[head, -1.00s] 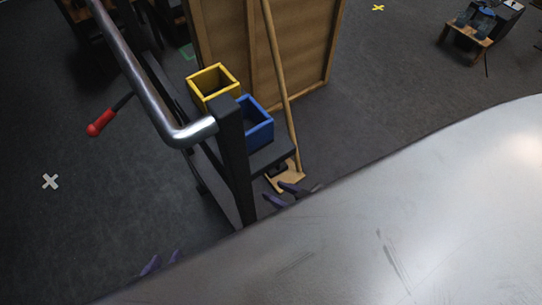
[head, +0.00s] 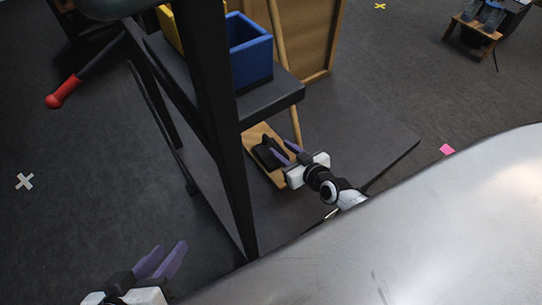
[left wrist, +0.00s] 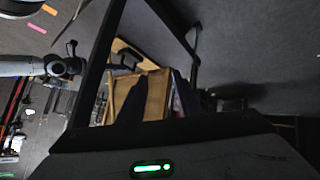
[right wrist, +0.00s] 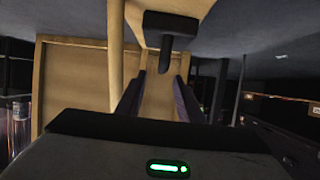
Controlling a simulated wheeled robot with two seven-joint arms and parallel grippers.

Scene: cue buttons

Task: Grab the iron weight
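The iron weight (head: 266,153) looks like a small black piece on a wooden board (head: 264,173) low in the cart. In the right wrist view the weight (right wrist: 170,28) is a dark block with a narrow neck. My right gripper (head: 285,150) is open, with its purple fingertips close to the weight. In the right wrist view the weight's neck lies in line with the gap between the fingers (right wrist: 159,78); I cannot tell whether they touch it. My left gripper (head: 168,249) is open and empty, low at the left of the head view, away from the weight.
A dark cart post (head: 222,130) and a shelf (head: 275,101) with a blue bin (head: 249,55) and a yellow bin (head: 171,25) stand beside the weight. A wooden pole (head: 286,75) rises behind it.

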